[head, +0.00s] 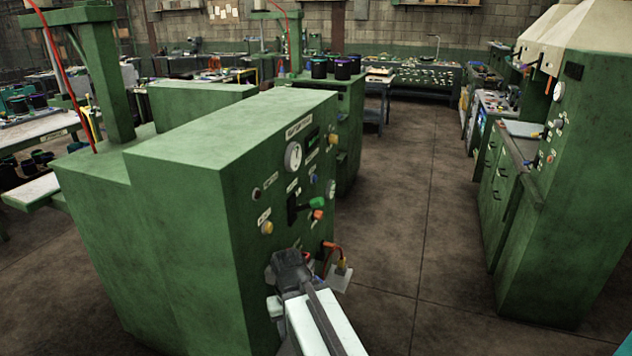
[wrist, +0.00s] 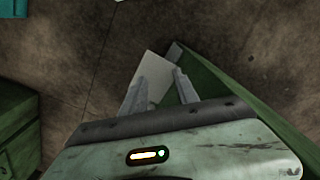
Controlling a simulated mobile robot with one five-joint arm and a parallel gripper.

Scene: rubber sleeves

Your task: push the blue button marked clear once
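A green machine (head: 190,190) stands in the middle of the head view. Its control panel (head: 300,212) faces right and is seen at a steep angle. The panel carries a round gauge (head: 293,156), a green knob (head: 317,202), an orange knob (head: 317,215) and yellow buttons. A small bluish spot (head: 316,178) shows on the panel; I cannot read any label or tell whether it is the clear button. My arm reaches up to the panel's lower front and may hide controls there.
A red hose (head: 331,250) and a pale plate (head: 341,278) stick out low on the panel's right side. A second green machine (head: 565,190) stands at the right. Bare floor (head: 410,210) lies between them. Workbenches (head: 415,80) line the back.

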